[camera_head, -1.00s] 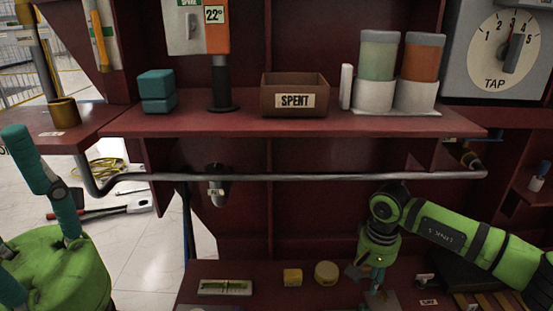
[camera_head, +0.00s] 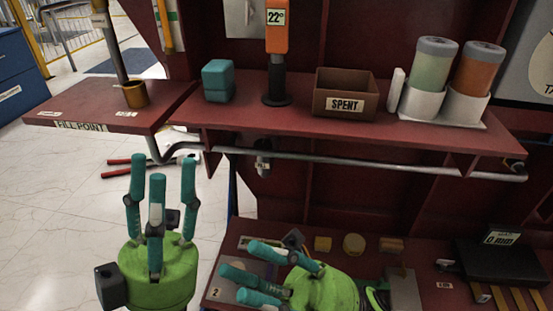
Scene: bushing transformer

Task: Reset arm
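My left gripper (camera_head: 158,205) is at the lower left, its teal fingers pointing up and spread apart with nothing between them. It is in front of the white floor, left of the lower bench. My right gripper (camera_head: 245,275) is low in the middle, over the left part of the lower bench (camera_head: 228,262). Its teal fingers point left and are spread, and I see nothing held in them. Its green body hides part of the bench.
The upper shelf (camera_head: 330,125) carries a teal box (camera_head: 218,80), a SPENT bin (camera_head: 345,93) and two canisters (camera_head: 436,66). A metal rail (camera_head: 370,162) runs below. The FILL POINT ledge (camera_head: 90,108) holds a brass cup (camera_head: 135,94). A black scale (camera_head: 500,262) stands at the lower right.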

